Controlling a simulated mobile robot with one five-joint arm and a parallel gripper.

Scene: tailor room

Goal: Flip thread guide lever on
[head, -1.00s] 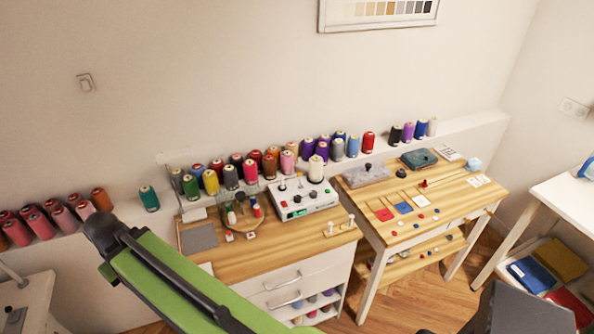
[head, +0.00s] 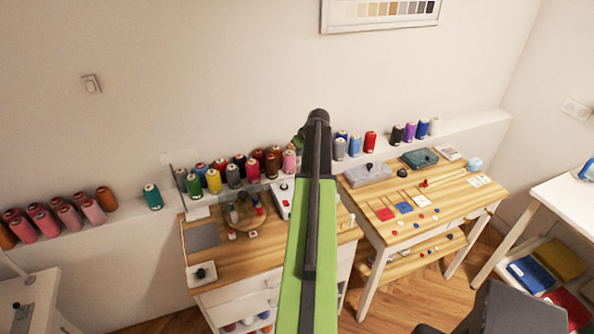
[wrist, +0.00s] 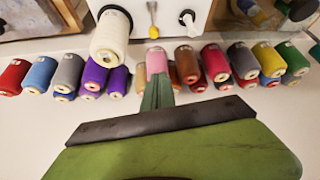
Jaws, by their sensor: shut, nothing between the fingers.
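The white control box (head: 281,199) stands on the wooden worktop. My arm hides most of it in the head view. In the wrist view the box (wrist: 172,30) is at the top edge, with a yellow-tipped lever (wrist: 152,20) and a white lever on a round black base (wrist: 187,18). I cannot tell which of them is the thread guide lever. My gripper (wrist: 158,82) is shut and empty. In the wrist view it appears below the box and levers, apart from them, with its tip overlapping a pink spool. It is not clearly visible in the head view.
Several thread spools (head: 213,181) line the white ledge behind the worktop. A cream cone (wrist: 110,36) is by the box in the wrist view. A grey pad (head: 202,236) lies on the worktop's left. A second wooden table (head: 456,196) stands to the right.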

